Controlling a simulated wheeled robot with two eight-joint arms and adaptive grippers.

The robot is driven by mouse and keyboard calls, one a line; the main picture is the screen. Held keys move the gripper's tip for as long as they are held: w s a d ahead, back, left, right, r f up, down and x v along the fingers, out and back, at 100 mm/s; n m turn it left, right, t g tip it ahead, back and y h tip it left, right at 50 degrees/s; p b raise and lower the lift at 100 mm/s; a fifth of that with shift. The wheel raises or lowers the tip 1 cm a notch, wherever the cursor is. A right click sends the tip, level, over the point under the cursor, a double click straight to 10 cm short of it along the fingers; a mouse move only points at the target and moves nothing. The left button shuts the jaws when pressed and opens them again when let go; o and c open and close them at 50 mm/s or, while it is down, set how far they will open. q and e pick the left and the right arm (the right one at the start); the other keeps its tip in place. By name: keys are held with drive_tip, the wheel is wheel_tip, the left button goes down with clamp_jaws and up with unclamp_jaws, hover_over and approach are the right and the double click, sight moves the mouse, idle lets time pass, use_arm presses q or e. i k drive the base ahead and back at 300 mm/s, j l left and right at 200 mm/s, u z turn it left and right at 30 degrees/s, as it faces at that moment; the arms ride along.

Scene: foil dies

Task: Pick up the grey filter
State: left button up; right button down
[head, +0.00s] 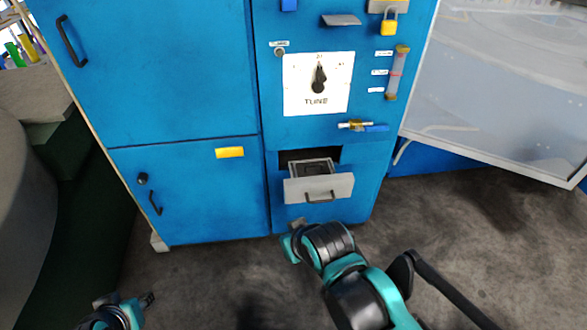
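A grey drawer-like filter (318,188) with a dark inside and a handle on its front sticks partly out of a slot low in the blue cabinet (190,75). My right gripper (291,240) is in front of the cabinet, just below and left of the grey filter, and appears apart from it. Its fingers are small and partly hidden by the wrist. My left gripper (148,299) is low at the left above the floor, far from the filter; its fingers are too small to read.
A white TUNE dial panel (318,83), a blue-handled valve (363,126) and a yellow padlock (389,24) are on the cabinet above the filter. A framed clear panel (500,85) stands out at the right. The dark floor (215,280) in front is clear.

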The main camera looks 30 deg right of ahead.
sight(318, 168)
drive_tip(key=l+u, duration=0.2)
drive_tip(key=l, duration=0.55)
drive_tip(key=l+u, duration=0.2)
drive_tip(key=l, duration=0.5)
drive_tip(key=k+l+u, duration=0.2)
drive_tip(key=l, duration=2.7)
drive_tip(key=i, duration=0.2)
